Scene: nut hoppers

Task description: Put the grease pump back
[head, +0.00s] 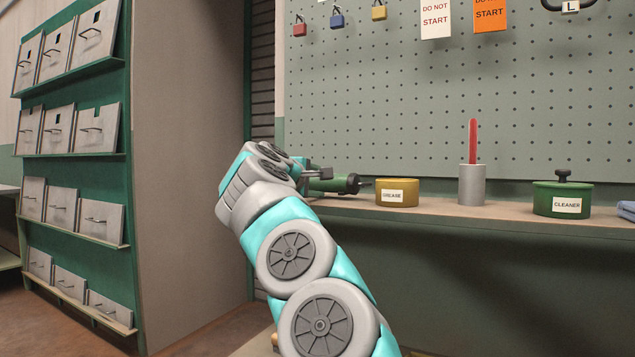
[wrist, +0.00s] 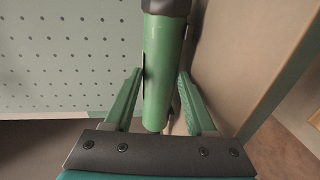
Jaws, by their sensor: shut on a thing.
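The grease pump (head: 336,184) is a green cylinder with a dark end. In the head view it lies level over the left end of the shelf, left of the grease tin. My gripper (head: 312,177) is at its left part, partly hidden by my own arm. In the wrist view the green barrel of the pump (wrist: 163,75) runs between the two green fingers of my gripper (wrist: 160,105), which is shut on it. I cannot tell whether the pump touches the shelf.
The shelf (head: 410,207) holds a yellow grease tin (head: 397,193), a grey holder (head: 472,185) with a red stick, and a green cleaner tin (head: 563,199). A pegboard (head: 420,110) with padlocks and tags stands behind. Hoppers on a green rack (head: 126,130) stand left.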

